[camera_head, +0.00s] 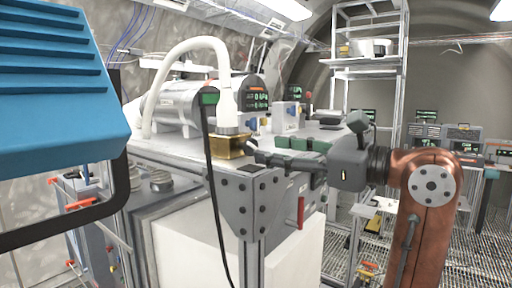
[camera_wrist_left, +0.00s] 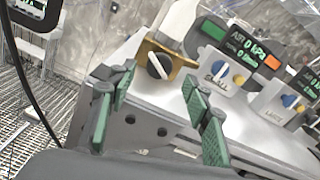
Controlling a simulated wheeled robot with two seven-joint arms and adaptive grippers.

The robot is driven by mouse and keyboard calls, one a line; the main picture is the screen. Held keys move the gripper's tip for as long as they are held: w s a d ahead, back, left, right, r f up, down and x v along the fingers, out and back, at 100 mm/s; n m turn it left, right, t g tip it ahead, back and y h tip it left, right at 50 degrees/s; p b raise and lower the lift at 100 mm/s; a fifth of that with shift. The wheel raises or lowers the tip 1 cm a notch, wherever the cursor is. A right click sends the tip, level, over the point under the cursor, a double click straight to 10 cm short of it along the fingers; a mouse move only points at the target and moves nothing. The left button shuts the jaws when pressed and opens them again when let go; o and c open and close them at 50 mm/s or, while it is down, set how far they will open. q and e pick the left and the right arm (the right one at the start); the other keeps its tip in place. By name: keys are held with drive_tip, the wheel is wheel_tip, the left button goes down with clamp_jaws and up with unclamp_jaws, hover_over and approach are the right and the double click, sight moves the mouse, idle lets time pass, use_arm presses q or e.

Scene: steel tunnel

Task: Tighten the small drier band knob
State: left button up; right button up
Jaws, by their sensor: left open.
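In the left wrist view, a panel marked SMALL (camera_wrist_left: 224,75) has a blue knob (camera_wrist_left: 219,68) and a yellow knob (camera_wrist_left: 240,79). I cannot tell which is the band knob. Left of it, a brass block (camera_wrist_left: 178,64) carries a black round knob (camera_wrist_left: 158,66) with a white bar. The block also shows in the head view (camera_head: 231,147). My left gripper (camera_head: 266,152) is open and empty near the block, its green-padded fingers (camera_wrist_left: 160,80) spread apart with the block beyond them. I cannot tell any contact. My right gripper is not in view.
A panel marked LARGE (camera_wrist_left: 283,104) stands right of the small one. A white hose (camera_head: 222,75) rises from the block, and a black cable (camera_head: 213,190) hangs past the bench corner (camera_head: 250,195). A blue ribbed object (camera_head: 55,85) fills the near left.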

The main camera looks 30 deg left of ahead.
sight(253, 147)
use_arm(q)
drive_tip(key=a, duration=0.5)
drive_tip(key=shift+w+a+f, duration=0.1)
drive_tip(key=shift+w+a, duration=0.1)
drive_tip(key=shift+w, duration=0.1)
drive_tip(key=shift+a, duration=0.45)
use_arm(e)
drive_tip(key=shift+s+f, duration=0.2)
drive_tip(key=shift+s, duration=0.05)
use_arm(q)
drive_tip(key=c, duration=1.2)
drive_tip(key=shift+o, duration=0.2)
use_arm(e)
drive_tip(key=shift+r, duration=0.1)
